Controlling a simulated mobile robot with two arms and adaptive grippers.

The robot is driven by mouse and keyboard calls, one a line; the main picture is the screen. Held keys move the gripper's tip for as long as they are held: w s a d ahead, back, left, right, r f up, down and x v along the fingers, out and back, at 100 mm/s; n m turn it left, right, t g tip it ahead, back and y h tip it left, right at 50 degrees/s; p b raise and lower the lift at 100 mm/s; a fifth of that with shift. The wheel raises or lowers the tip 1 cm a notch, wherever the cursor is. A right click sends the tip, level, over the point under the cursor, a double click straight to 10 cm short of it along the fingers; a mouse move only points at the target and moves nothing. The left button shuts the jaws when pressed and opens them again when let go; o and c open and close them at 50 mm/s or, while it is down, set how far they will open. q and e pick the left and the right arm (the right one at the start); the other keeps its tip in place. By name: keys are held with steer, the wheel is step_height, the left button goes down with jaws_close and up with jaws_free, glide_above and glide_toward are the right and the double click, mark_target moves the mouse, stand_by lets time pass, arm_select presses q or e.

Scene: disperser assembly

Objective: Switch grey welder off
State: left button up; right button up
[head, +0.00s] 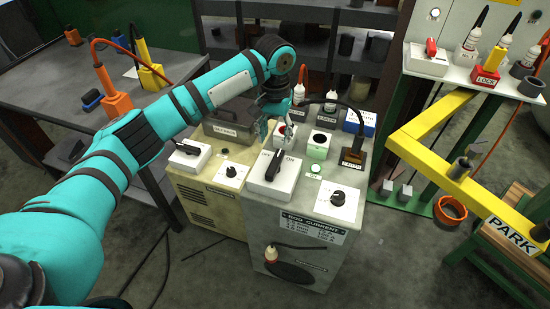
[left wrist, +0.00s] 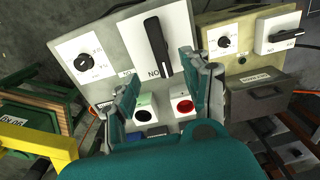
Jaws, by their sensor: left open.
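The grey welder (head: 318,207) stands in the middle of the head view, its grey top panel also in the left wrist view (left wrist: 122,42). Its black rotary switch handle (head: 274,166) sits on a white plate with an ON label. In the left wrist view the handle (left wrist: 158,46) is slightly tilted, with ON beside its lower end. My left gripper (head: 274,126) hovers over the back of the panel, behind the switch. In the left wrist view its two fingers (left wrist: 163,78) are apart and empty, with the handle beyond them. The right gripper is not in view.
A beige welder (head: 212,205) adjoins on the left. A yellow beam (head: 430,120) and green frame stand right.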

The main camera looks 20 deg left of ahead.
mark_target(275, 162)
arm_select(q)
step_height(275, 162, down, 10)
steer(key=shift+f, duration=0.1)
stand_by(0.4)
jaws_close()
